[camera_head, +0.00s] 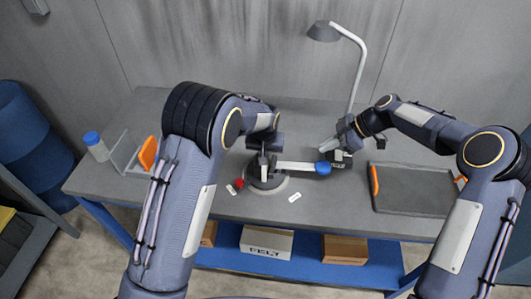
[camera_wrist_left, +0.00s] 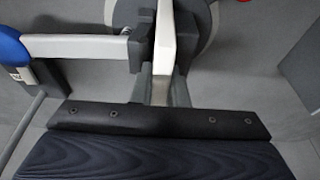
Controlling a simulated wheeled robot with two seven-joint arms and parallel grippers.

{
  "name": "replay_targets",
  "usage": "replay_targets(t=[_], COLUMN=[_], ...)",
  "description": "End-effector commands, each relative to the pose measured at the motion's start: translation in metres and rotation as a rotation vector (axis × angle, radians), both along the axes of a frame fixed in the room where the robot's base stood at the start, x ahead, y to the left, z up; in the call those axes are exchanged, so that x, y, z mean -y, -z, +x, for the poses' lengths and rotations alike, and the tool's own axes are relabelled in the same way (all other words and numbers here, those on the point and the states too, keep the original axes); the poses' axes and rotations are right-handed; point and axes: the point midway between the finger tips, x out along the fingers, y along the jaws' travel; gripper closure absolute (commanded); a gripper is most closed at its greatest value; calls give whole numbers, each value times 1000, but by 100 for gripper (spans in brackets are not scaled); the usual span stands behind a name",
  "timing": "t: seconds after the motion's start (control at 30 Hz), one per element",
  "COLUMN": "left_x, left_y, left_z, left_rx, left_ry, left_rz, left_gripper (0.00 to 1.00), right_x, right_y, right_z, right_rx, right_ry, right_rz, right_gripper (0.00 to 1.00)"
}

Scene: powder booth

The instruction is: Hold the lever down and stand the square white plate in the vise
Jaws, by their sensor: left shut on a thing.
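The vise (camera_head: 267,184) stands on a round grey base at the middle of the bench. Its pale lever (camera_head: 297,166) reaches right, looks about level, and ends in a blue knob (camera_head: 323,168). My left gripper (camera_head: 264,153) is over the vise, shut on the white plate (camera_wrist_left: 164,45). The plate shows edge-on, upright, in the left wrist view, beside the dark vise jaw (camera_wrist_left: 139,42). I cannot tell whether it is seated. My right gripper (camera_head: 341,158) is at the blue knob, perhaps touching it. Its finger opening is unclear.
A rack with an orange piece (camera_head: 148,152) and a blue-capped bottle (camera_head: 96,148) stand at the left. A lamp (camera_head: 358,75) rises behind my right gripper. The front bench strip is mostly clear.

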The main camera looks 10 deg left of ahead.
Motion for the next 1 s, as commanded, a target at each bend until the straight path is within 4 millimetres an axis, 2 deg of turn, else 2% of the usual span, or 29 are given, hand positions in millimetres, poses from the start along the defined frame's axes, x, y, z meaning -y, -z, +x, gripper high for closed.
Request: replay_targets(t=[0.2, 0.23, 0.4, 0.83, 1.0], left_x=[3, 3, 4, 2, 2], left_y=[1, 1, 1, 2, -13], left_z=[-1, -1, -1, -2, -4], left_rx=[-2, -2, -2, -4, 1], left_ry=[3, 3, 3, 1, 2], left_rz=[-4, -4, -4, -2, -3], left_gripper=[100, 84, 62, 61, 61], right_x=[0, 0, 0, 0, 0], right_y=[0, 0, 1, 1, 8], right_z=[0, 0, 0, 0, 0], right_rx=[0, 0, -1, -1, -1], right_ry=[0, 0, 1, 1, 1], right_rz=[0, 0, 0, 0, 0], right_gripper=[100, 100, 100, 100, 100])
